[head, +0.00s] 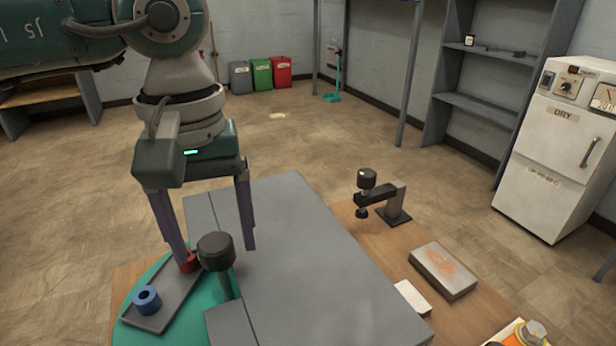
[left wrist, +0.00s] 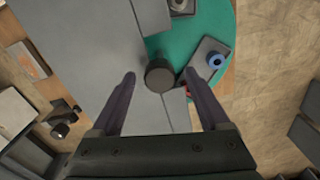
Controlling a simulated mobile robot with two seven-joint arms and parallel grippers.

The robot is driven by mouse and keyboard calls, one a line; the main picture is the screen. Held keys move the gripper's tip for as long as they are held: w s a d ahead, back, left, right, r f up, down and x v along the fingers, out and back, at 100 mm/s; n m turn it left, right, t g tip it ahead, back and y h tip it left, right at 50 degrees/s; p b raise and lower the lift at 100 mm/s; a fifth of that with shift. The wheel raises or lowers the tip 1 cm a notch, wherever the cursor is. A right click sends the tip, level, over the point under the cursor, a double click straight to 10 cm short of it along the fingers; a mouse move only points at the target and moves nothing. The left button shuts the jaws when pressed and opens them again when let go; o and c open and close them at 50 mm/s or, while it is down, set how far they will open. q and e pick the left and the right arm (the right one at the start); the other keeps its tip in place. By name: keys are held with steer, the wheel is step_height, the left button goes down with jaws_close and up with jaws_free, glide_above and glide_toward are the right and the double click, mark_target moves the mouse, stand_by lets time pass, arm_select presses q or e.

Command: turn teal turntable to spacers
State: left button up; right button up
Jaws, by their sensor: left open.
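The teal turntable (head: 228,312) shows at the lower left of the head view and in the left wrist view (left wrist: 180,45), partly covered by a grey slab (head: 290,240). A grey tray (head: 150,321) on the turntable carries a blue ring spacer (head: 147,299) and a red spacer (head: 188,262), partly hidden by a finger. My left gripper (head: 217,256) is open, pointing down. In the left wrist view (left wrist: 160,77) the knob (left wrist: 159,75) lies between its fingertips, apart from both. My right gripper is out of view.
A black-topped clamp stand (head: 393,215), a stained block (head: 442,270), a white block (head: 412,298) and an orange item (head: 525,334) sit on the wooden bench to the right. The grey slab beside the turntable is bare on top. A white cabinet (head: 552,150) stands farther right.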

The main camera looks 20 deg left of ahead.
arm_select(q)
steer(key=shift+c, duration=0.3)
jaws_close()
stand_by(1.0)
